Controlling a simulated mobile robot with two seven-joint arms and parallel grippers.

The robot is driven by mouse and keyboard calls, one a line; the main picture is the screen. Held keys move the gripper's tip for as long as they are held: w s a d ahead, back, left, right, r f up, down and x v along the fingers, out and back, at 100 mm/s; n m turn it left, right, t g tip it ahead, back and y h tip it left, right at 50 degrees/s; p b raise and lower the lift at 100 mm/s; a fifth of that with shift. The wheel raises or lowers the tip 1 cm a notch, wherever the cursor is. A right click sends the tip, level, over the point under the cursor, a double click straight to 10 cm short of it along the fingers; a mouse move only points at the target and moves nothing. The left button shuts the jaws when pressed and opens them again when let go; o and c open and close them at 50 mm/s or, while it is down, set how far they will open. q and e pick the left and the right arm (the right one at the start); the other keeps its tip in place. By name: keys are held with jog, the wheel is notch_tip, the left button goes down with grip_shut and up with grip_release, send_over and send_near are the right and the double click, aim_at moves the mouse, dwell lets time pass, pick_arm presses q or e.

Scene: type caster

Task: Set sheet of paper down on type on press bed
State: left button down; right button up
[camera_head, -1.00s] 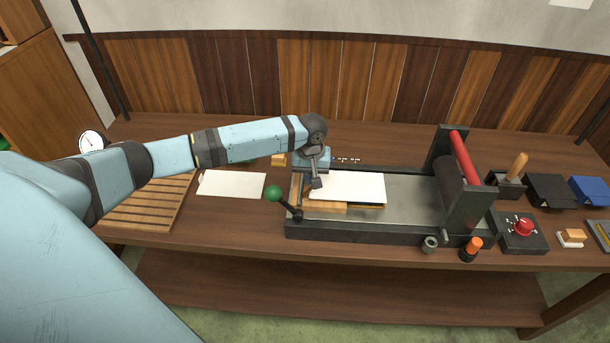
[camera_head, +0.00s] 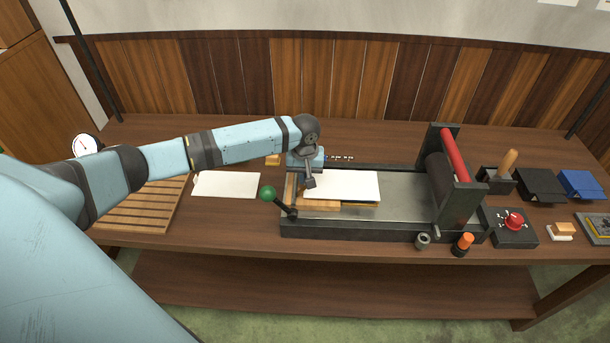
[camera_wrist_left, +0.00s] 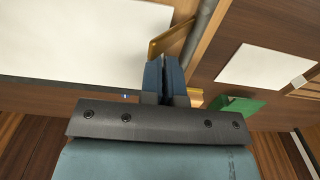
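A white sheet of paper (camera_head: 343,185) lies roughly flat over the left part of the press bed (camera_head: 405,210). Wooden and brass-coloured pieces (camera_head: 330,204) show below its front edge; any type under it is hidden. Whether the sheet touches what is beneath cannot be told. My left gripper (camera_head: 310,183) is at the sheet's left edge. In the left wrist view, its fingers (camera_wrist_left: 165,72) are close together on the edge of the sheet (camera_wrist_left: 80,38), with a brass-coloured piece (camera_wrist_left: 172,40) just beyond. My right gripper is not in view.
Another white sheet (camera_head: 227,185) lies on the table left of the press. A green-knobbed lever (camera_head: 268,193) stands at the bed's left end. The roller with its red bar (camera_head: 456,155) is at the right. A slatted wooden rack (camera_head: 140,208) is at the left.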

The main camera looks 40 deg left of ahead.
pick_arm(q)
jog(key=shift+f, duration=0.55)
jog(key=c, duration=1.3)
grip_release()
jog(key=shift+o, duration=0.2)
jog(key=shift+a+r+p, duration=0.15)
jog(key=shift+r+p, duration=0.5)
jog(key=shift+p, duration=0.3)
jog(key=shift+s+r+p, duration=0.1)
jog(key=shift+r+p, duration=0.5)
jog(key=shift+p, duration=0.05)
jog(key=r+p, duration=0.2)
jog(key=shift+p, duration=0.35)
jog(key=shift+r, duration=0.75)
